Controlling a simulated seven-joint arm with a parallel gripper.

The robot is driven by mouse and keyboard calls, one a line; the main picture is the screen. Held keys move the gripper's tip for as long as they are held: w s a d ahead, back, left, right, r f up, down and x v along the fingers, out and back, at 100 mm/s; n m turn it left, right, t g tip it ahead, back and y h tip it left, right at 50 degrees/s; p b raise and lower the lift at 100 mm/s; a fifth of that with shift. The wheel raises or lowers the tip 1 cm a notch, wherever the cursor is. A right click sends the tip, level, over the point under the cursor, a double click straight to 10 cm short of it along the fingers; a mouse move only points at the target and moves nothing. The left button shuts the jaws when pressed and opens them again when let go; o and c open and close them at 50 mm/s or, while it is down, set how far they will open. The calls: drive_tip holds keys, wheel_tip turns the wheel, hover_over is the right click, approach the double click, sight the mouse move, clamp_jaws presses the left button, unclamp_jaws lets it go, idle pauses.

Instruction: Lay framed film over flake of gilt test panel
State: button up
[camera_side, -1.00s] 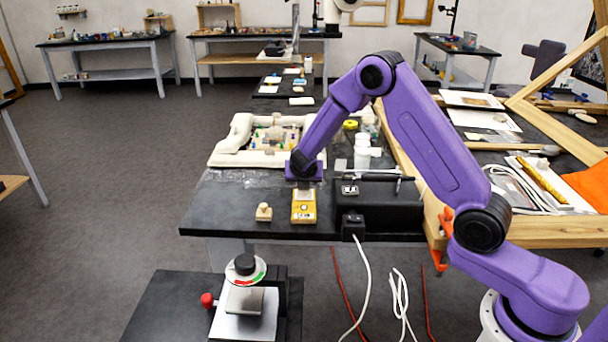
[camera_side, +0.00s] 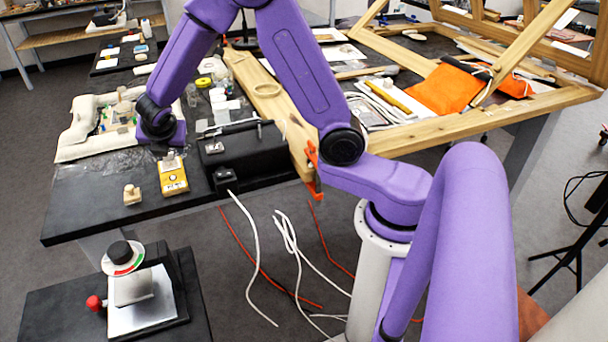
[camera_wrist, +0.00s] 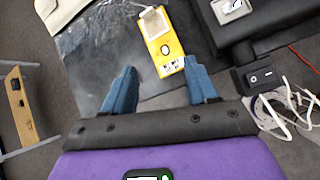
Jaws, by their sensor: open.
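My gripper (camera_wrist: 160,66) is open, with two blue fingers spread and nothing between them in the wrist view. In the side view the wrist end of my purple arm hangs over the black table, just behind a yellow block. The yellow block (camera_side: 173,178) has dark markings and a pale, raised part at its far end. In the wrist view this yellow block (camera_wrist: 163,42) lies ahead of the fingertips. A pale padded border (camera_side: 75,135) surrounds a small, colourful area left of my arm. I cannot clearly identify the framed film, the gilt panel or its flake.
A small knobbed block (camera_side: 132,194) stands left of the yellow block. A black box (camera_side: 245,152) with a switch stands close on its right. Bottles and jars stand behind. Crinkled clear sheeting (camera_wrist: 95,40) covers part of the black tabletop. A dial device (camera_side: 130,280) stands in front.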

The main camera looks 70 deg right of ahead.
drive_tip(key=s+a+r+m+g+y, duration=0.1)
drive_tip(key=s+m+g+y, duration=0.1)
drive_tip(key=s, duration=1)
drive_tip(key=s+a+r+m+g+y, duration=0.1)
drive_tip(key=s+m, duration=0.4)
drive_tip(key=s, duration=0.7)
drive_tip(key=s+a+r+m+g+y, duration=0.1)
drive_tip(key=s+r+m+g+y, duration=0.1)
drive_tip(key=s, duration=1)
drive_tip(key=shift+s+a+m+g+y, duration=0.15)
drive_tip(key=shift+m+g+y, duration=0.25)
drive_tip(key=shift+m, duration=0.5)
